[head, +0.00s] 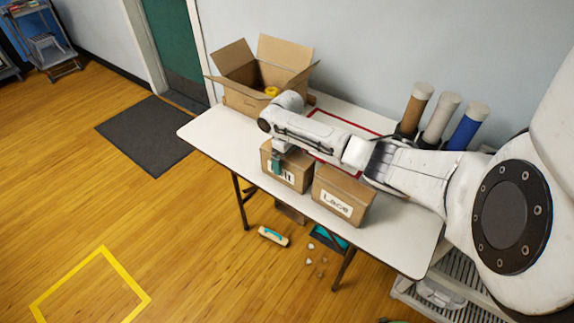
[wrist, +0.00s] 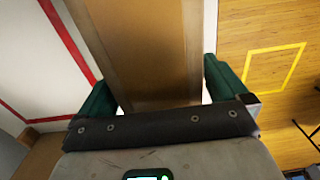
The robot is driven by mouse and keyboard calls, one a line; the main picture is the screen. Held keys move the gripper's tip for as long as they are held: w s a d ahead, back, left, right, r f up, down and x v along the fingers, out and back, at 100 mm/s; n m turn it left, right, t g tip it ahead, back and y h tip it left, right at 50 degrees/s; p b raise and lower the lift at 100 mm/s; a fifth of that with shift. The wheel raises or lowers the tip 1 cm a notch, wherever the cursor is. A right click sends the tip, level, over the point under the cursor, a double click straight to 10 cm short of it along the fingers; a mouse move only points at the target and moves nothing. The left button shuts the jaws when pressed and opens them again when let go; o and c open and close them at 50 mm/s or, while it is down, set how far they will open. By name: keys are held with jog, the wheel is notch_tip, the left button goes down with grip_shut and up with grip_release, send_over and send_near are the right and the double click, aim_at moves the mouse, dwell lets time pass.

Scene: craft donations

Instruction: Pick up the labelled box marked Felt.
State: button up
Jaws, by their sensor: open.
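A small cardboard box (head: 298,181) stands on the white table. Its white label is partly hidden by my gripper, and only its last letters, which look like "lt", show. Beside it on the right stands a similar box marked Lace (head: 340,199). My gripper (head: 277,162) is over the partly hidden box, with a green finger in front of its label. In the wrist view my gripper (wrist: 158,88) is open, its two green fingers on either side of the brown box (wrist: 145,50). I cannot tell whether either finger touches it.
An open carton (head: 250,100) with something yellow inside stands at the table's back left. Brown, white and blue rolls (head: 437,118) stand at the back right. A red outline marks the table (head: 205,132). A brush (head: 273,236) and small scraps lie on the floor.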

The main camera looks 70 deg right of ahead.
jog(key=shift+f, duration=0.3)
jog(key=shift+c, duration=0.3)
jog(key=c, duration=1.2)
